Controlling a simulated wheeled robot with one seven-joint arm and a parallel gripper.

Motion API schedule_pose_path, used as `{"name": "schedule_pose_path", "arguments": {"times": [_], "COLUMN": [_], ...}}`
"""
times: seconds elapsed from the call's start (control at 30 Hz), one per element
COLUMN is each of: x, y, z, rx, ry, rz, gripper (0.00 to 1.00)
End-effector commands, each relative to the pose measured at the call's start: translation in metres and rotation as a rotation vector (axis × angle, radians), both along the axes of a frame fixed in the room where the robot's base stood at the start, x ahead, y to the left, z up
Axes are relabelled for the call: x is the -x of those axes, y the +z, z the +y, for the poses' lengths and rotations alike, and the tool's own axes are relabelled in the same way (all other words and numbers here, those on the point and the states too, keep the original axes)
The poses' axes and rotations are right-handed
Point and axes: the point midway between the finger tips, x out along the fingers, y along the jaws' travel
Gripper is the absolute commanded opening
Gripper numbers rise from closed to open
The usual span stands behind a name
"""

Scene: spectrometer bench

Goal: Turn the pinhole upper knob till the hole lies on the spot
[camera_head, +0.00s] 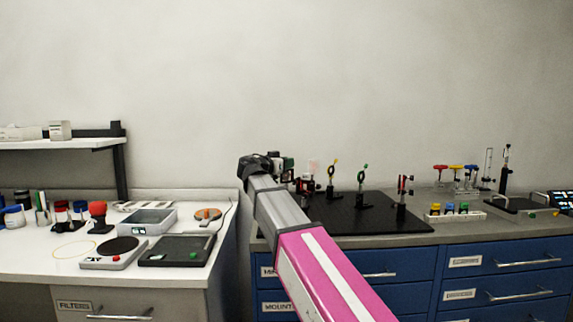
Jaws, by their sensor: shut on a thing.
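My gripper (287,168) is at the far end of my arm, over the left end of the black breadboard (375,222). It is small and dark here, and its fingertips are largely hidden. It is shut at the top of a post mount (306,186), taken to be the pinhole mount with its upper knob. A pale reddish patch (313,166) shows just right of the gripper. The knob, the hole and the spot cannot be made out, so their alignment cannot be told.
Coloured drivers (456,168) and a small bottle rack (455,215) are farther right. The left bench (45,270) holds a scale (113,253) and trays.

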Motion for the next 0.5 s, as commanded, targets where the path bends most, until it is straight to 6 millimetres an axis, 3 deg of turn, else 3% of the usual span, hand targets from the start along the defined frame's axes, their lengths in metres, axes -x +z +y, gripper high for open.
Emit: {"name": "schedule_pose_path", "arguments": {"times": [0.03,0.1,0.5], "x": [0.0001,0.0,0.0058], "y": [-0.0001,-0.0001,-0.0002], "z": [-0.0001,0.0,0.0064], "rx": [0.0,0.0,0.0], "ry": [0.0,-0.001,0.0], "rz": [0.0,0.0,0.0], "gripper": [0.24,0.43,0.43]}}
